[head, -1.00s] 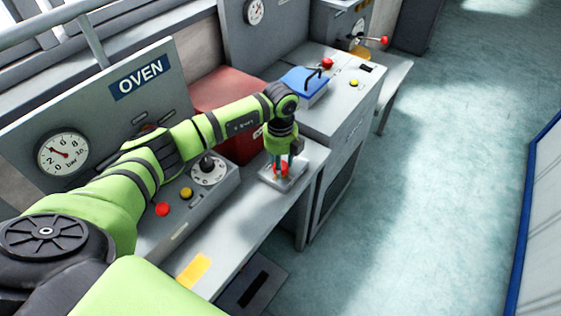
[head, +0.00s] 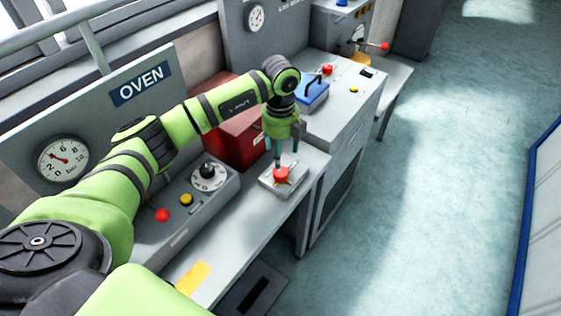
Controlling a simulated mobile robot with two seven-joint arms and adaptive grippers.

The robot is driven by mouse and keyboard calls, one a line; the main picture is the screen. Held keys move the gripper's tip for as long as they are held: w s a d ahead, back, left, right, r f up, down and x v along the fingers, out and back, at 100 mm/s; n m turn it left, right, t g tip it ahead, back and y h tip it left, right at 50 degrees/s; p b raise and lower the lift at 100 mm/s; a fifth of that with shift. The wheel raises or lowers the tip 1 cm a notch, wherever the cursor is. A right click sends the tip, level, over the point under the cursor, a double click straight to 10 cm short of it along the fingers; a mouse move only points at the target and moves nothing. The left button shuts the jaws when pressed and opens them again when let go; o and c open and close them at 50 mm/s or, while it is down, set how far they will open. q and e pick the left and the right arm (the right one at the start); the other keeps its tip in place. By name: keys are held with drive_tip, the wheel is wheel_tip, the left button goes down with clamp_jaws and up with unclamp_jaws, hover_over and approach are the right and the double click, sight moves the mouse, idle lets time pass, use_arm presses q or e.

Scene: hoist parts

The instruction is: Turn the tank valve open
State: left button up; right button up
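A red knob (head: 282,174) sits on a square grey base (head: 270,186) at the right end of the near bench. I cannot tell for certain whether it is the tank valve. My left gripper (head: 287,156) points down just above the knob. Its fingers look apart, with nothing seen between them. A red lever end (head: 384,46) sticks out from the far grey unit. My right gripper is not in view.
The oven panel (head: 120,110) has a pressure gauge (head: 63,159), a dial (head: 209,176) and red and yellow buttons. A red box (head: 232,140) and a blue block with a black handle (head: 310,93) stand beyond. The floor to the right is clear.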

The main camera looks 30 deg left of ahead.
use_arm(q)
drive_tip(key=shift+r, duration=2.4)
